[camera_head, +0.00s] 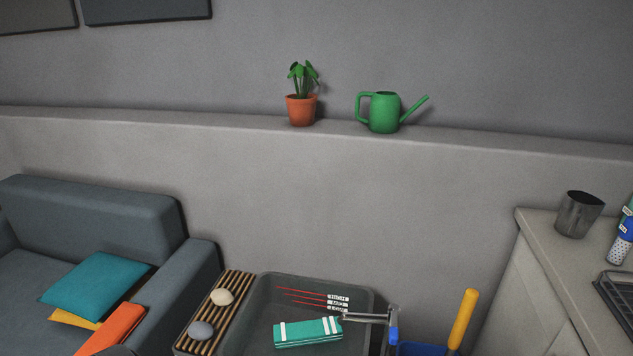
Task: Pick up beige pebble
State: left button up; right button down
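The beige pebble (222,297) is a smooth, rounded stone. It rests on a brown slatted wooden rack (236,283) at the bottom of the head view, left of a dark grey basin. A grey pebble (201,330) lies on the same rack, nearer to me and apart from the beige one. Nothing covers the beige pebble. Neither of my grippers can be made out in this view.
The dark grey basin (262,300) holds a teal bundle with white bands (308,332) and red sticks with labels. A metal fixture (365,317) juts over its right side. A yellow handle (463,318) stands beyond. A sofa (95,220) stands left, a counter (545,228) right.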

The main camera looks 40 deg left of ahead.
aim_at(220, 297)
jog(key=u, duration=2)
jog(key=k+j+z, duration=0.2)
jog(key=i+l, duration=0.05)
jog(key=i, duration=0.05)
